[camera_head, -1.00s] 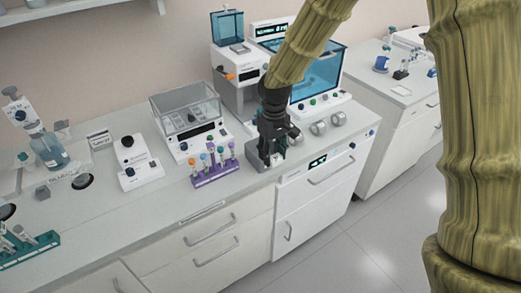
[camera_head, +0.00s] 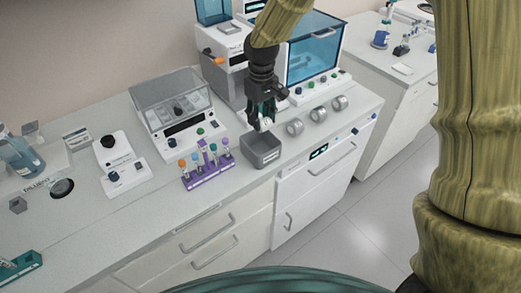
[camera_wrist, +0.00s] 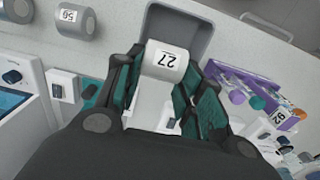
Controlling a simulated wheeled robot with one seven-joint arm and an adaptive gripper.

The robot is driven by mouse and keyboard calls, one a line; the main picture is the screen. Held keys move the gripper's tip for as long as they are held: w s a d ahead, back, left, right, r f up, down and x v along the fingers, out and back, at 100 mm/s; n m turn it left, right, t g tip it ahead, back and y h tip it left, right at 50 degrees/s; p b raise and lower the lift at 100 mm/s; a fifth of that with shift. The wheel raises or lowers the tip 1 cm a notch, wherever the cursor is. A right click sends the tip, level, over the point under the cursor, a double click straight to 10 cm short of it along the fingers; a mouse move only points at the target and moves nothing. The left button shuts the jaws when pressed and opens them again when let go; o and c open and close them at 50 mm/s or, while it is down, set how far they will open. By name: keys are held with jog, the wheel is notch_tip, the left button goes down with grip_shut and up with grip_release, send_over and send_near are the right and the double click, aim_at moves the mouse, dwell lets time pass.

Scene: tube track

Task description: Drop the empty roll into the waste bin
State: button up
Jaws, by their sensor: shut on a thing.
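My gripper (camera_head: 264,118) is shut on a white roll labelled 27 (camera_wrist: 165,61), which sits between the fingertips in the wrist view. In the head view the roll (camera_head: 266,124) is small and partly hidden by the fingers. The waste bin is a small grey open box (camera_head: 262,151) on the counter, just below and in front of the gripper. In the wrist view the bin (camera_wrist: 205,38) lies directly beyond the roll, which overlaps its near side. The bin's inside is only partly visible.
Several grey-white rolls (camera_head: 318,113) stand right of the bin; one reads 58 in the wrist view (camera_wrist: 72,17). A purple tube rack (camera_head: 206,172) with coloured caps stands close left of the bin. A clear-lidded instrument (camera_head: 178,110) is behind the rack.

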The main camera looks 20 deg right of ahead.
jog(key=f+b, duration=0.1)
jog(key=f, duration=0.1)
jog(key=w+f+b, duration=0.1)
jog(key=f, duration=0.2)
jog(key=shift+w+b, duration=0.1)
jog(key=shift+b, duration=0.2)
jog(key=o, duration=0.9)
jog(key=shift+r, duration=0.1)
notch_tip(320, 180, up, 12)
